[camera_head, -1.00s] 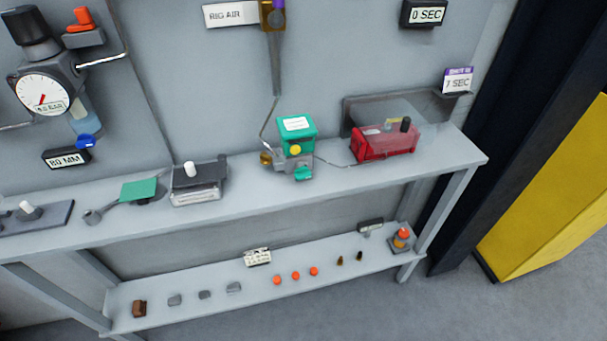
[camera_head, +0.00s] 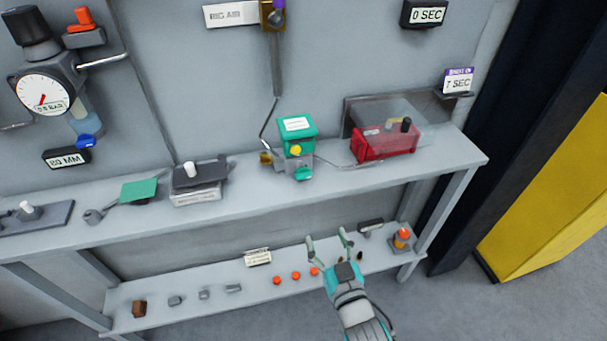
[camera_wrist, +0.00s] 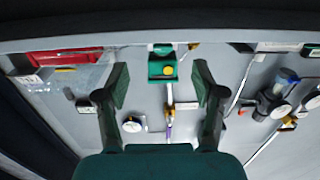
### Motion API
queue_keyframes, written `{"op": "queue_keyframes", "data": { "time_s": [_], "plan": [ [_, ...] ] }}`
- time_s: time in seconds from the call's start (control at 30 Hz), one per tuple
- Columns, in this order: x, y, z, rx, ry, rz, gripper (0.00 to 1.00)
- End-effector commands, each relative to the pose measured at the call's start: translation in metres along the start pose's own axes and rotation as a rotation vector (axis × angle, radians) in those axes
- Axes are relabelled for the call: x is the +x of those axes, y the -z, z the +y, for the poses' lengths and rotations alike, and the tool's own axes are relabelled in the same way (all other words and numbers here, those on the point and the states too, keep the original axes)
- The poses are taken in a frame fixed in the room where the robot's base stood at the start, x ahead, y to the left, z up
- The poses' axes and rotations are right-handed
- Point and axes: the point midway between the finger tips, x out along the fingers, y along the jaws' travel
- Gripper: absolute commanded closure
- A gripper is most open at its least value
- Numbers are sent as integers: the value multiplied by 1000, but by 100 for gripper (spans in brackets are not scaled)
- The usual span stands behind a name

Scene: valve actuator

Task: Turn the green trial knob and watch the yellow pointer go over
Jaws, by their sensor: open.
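The green-topped valve unit (camera_head: 297,138) stands on the upper shelf, with a white label on its top and a grey body. A yellow round part (camera_head: 295,150), which looks like the pointer, is on its front. The green knob (camera_head: 303,173) sticks out low at the front. My gripper (camera_head: 329,240) is open and empty, in front of and below the upper shelf, apart from the unit. In the wrist view the unit (camera_wrist: 162,66) shows between and beyond the two open fingers (camera_wrist: 160,85). Which way the pointer points is too small to tell.
A red box (camera_head: 375,146) under a clear cover stands right of the unit. A black-topped box (camera_head: 198,185) and a green plate (camera_head: 140,190) lie to its left. The lower shelf (camera_head: 190,315) holds several small parts. A gauge (camera_head: 42,95) hangs at the left.

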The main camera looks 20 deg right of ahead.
Motion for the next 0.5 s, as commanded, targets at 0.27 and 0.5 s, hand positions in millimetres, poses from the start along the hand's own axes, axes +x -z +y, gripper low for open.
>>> {"op": "queue_keyframes", "data": {
  "time_s": [0.27, 0.5],
  "plan": [
    [57, 43, -6, 11, -17, 43, 31],
    [72, 49, -6, 13, -21, 46, 31]
  ]
}}
